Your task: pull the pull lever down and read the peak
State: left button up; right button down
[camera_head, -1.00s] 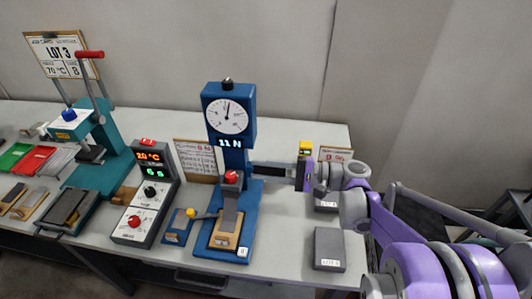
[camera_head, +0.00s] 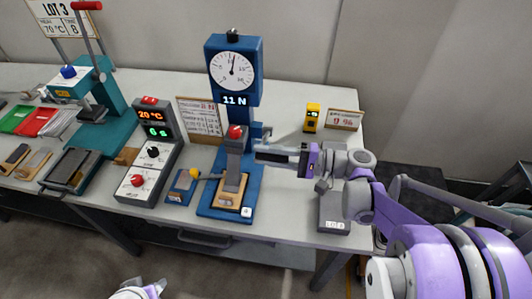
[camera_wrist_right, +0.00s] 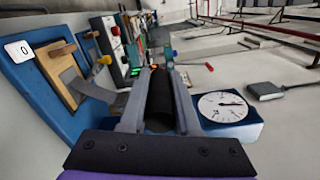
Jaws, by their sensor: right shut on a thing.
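The blue tester (camera_head: 229,200) stands on the bench in the head view. Its round dial (camera_head: 232,70) has the needle near the top, and its display (camera_head: 234,100) reads 11 N. A red-knobbed clamp (camera_head: 235,133) sits above a grey strip on a tan block. My right gripper (camera_head: 260,152) is at the column's right side, shut on the pull lever. In the wrist view the lever's dark grip (camera_wrist_right: 160,100) lies between the fingers; the rest is largely hidden. My left gripper (camera_head: 140,290) is partly cut off at the bottom edge, away from the tester.
A control box (camera_head: 150,155) reading 20 °C and a small blue fixture (camera_head: 182,186) with a yellow knob stand left of the tester. A teal press (camera_head: 115,125) is farther left. A yellow device (camera_head: 311,117) and a grey block (camera_head: 333,215) are at right.

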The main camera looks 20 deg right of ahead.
jog(key=shift+s+f, duration=0.1)
jog(key=shift+f, duration=0.15)
jog(key=c, duration=0.7)
grip_release()
jog(key=shift+r, duration=0.1)
jog(key=shift+o, duration=0.2)
jog(key=v, duration=1)
jog(key=shift+s+d+b, duration=0.25)
jog(key=shift+d+b, duration=0.05)
jog(key=shift+b, duration=0.1)
